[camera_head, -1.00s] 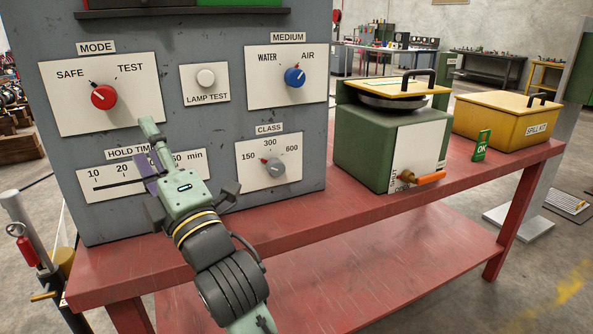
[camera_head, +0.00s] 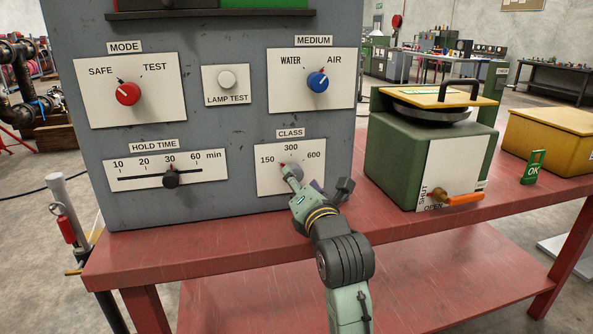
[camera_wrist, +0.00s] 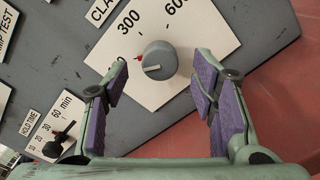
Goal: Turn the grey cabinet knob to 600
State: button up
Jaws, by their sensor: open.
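The grey knob (camera_head: 295,169) is on the white CLASS plate (camera_head: 263,184) of the cabinet, partly hidden behind my gripper in the head view. In the wrist view, the knob (camera_wrist: 159,61) is clear to see. My gripper (camera_wrist: 160,84) is open, with purple finger pads left and right. The knob appears between and beyond the fingertips, with visible gaps. In the head view my gripper (camera_head: 291,180) is in front of the CLASS plate.
The HOLD TIME slider (camera_head: 171,180) is left of the CLASS plate. The red MODE knob (camera_head: 128,93) and blue MEDIUM knob (camera_head: 317,82) are above. A green box (camera_head: 399,155) with an orange-handled valve (camera_head: 455,199) stands to the right on the red bench (camera_head: 200,250).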

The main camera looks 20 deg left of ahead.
aim_at(296, 175)
jog(key=shift+p+x, duration=0.4)
jog(key=shift+x, duration=1.7)
jog(key=shift+c, duration=0.2)
jog(key=c, duration=1.1)
